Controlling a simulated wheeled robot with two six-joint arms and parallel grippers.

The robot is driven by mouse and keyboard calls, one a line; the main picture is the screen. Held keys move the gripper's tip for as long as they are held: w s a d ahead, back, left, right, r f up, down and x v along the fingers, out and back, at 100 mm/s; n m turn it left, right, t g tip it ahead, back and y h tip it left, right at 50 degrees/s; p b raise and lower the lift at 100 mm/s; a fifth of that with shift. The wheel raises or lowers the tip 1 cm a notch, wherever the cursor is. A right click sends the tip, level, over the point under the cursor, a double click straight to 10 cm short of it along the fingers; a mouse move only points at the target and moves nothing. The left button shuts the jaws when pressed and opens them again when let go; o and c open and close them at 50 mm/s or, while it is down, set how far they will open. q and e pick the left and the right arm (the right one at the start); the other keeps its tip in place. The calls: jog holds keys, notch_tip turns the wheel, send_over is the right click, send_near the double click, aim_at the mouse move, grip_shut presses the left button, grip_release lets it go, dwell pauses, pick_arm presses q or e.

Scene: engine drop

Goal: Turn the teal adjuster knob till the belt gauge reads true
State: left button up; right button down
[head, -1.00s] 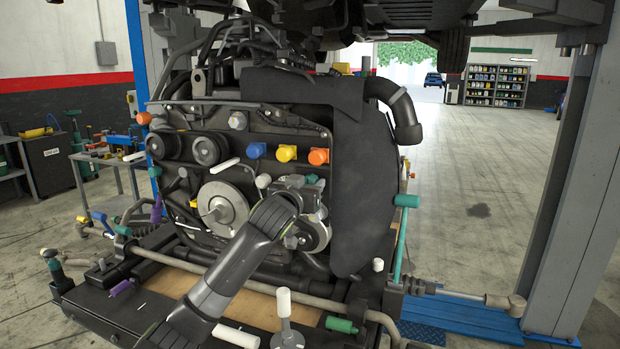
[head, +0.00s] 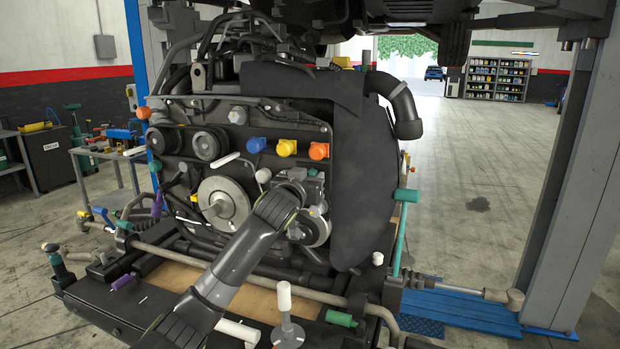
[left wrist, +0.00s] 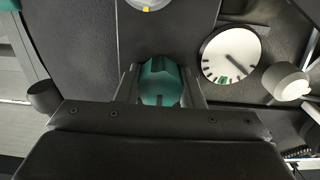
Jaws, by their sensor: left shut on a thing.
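The teal adjuster knob (left wrist: 159,82) sits between the two fingers of my left gripper (left wrist: 158,88), which are shut on its sides in the left wrist view. The belt gauge (left wrist: 230,54) is a round white dial just right of the knob. Its dark needle slants to the lower right, and a small green mark shows near the dial's bottom edge; the two look apart. In the head view my left gripper (head: 299,190) reaches to the engine front, and my own wrist hides the knob and gauge there. My right gripper is not in view.
A light-capped post (left wrist: 285,82) stands right of the gauge. On the engine (head: 270,125), blue, yellow and orange caps sit above my wrist, and a silver pulley (head: 223,203) is to its left. A black cover (head: 355,180) hangs to the right.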

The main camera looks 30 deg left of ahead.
pick_arm(q)
jog(key=n+b, duration=0.1)
jog(key=n, duration=0.2)
jog(key=shift+f+n, duration=0.1)
jog(key=shift+n, duration=0.3)
jog(key=n+b, duration=0.1)
jog(key=n, duration=0.2)
jog(key=shift+n, duration=0.3)
jog(key=n+b, duration=0.1)
jog(key=n, duration=0.3)
jog(key=shift+a+n+b, duration=0.1)
jog(key=shift+n+b, duration=0.55)
jog(key=shift+n, duration=0.55)
jog(key=o, duration=0.7)
